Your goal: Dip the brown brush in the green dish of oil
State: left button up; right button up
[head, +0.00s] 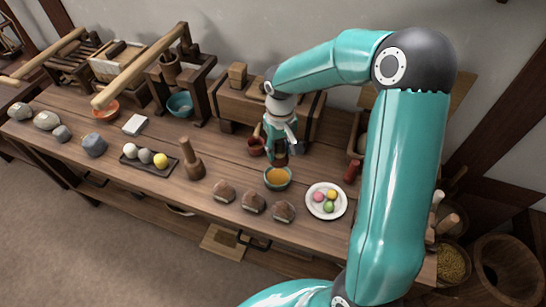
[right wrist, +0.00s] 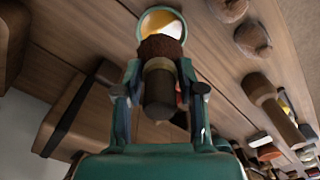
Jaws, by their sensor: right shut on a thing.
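My right gripper (head: 281,146) points down over the table, shut on the brown brush (head: 281,159). In the right wrist view the gripper (right wrist: 158,78) has a finger on each side of the brush's handle (right wrist: 159,95), and the dark bristles (right wrist: 161,47) point away from it. The green dish (head: 288,186) holds amber oil (head: 277,177) and stands just below the brush. In the right wrist view the bristles overlap the near rim of the dish (right wrist: 141,27); I cannot tell whether they touch it. My left gripper is not in view.
A small red-brown pot (head: 256,147) stands left of the brush. A white plate of coloured balls (head: 314,206) is right of the dish. Several brown lumps (head: 253,203) lie in front, and a wooden pestle (head: 191,161) stands left. A wooden chest (head: 237,108) is behind.

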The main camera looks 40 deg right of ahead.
jog(key=shift+w+f+b, duration=0.2)
jog(key=shift+f+b, duration=0.6)
jog(key=shift+f, duration=0.5)
jog(key=shift+f+b, duration=2)
jog(key=shift+f, duration=0.75)
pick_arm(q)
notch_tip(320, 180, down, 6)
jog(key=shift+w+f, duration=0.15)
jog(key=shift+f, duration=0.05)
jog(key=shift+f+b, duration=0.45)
pick_arm(e)
jog(key=shift+s+a+f, duration=0.1)
jog(key=shift+f, duration=0.35)
jog(key=shift+r+p, duration=2.6)
jog(key=shift+r, duration=1)
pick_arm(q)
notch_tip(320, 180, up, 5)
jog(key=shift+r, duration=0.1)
